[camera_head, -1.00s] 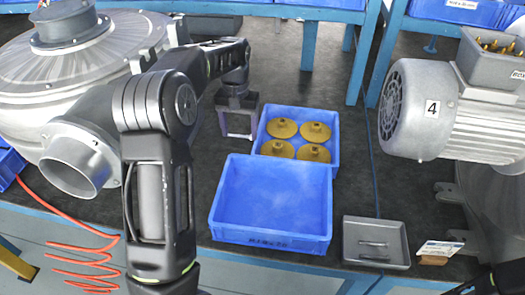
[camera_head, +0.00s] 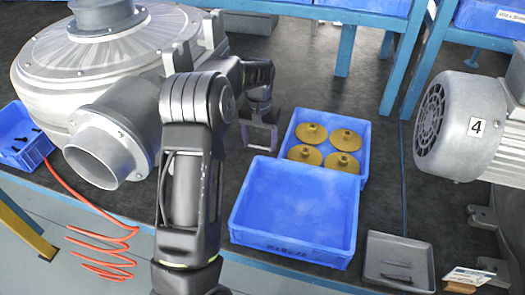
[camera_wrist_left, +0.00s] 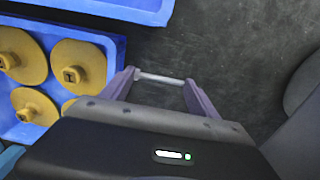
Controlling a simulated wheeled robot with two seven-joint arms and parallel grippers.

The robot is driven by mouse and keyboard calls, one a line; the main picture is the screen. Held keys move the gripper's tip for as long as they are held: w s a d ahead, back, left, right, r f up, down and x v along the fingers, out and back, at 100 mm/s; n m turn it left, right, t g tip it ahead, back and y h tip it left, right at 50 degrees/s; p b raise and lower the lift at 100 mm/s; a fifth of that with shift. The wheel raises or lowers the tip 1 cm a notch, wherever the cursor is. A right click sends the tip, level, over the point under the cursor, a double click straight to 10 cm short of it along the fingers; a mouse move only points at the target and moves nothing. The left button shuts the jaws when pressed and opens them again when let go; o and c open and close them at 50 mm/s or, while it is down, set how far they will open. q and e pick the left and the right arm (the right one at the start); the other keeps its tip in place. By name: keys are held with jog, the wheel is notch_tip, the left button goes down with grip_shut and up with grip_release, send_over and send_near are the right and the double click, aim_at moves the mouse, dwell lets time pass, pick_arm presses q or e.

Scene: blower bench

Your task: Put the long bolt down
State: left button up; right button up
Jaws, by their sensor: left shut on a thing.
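My left gripper (camera_head: 260,148) points down over the dark bench top, left of the blue crate with brass-coloured flanged parts. In the left wrist view its two fingertips (camera_wrist_left: 160,79) are apart, with a thin pale grey bolt (camera_wrist_left: 158,78) spanning lengthwise between them. The gripper is shut on this bolt. Bare dark bench shows behind the bolt; I cannot tell how high it is held. A grey metal tray (camera_head: 372,252) at the front right holds thin dark pieces (camera_head: 397,270). My right gripper is not in view.
An empty blue crate (camera_head: 240,236) stands before the blue crate of flanged parts (camera_head: 365,150). A large grey blower housing (camera_head: 100,140) is on the left, a grey motor (camera_head: 450,125) on the right. A small blue bin (camera_head: 12,150) holds dark pieces.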

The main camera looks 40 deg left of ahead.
pick_arm(q)
jog(key=shift+f, duration=0.2)
jog(key=shift+f, duration=1.75)
jog(key=shift+f, duration=0.2)
jog(key=o, duration=1.1)
notch_tip(320, 180, up, 12)
jog(key=shift+r, duration=0.2)
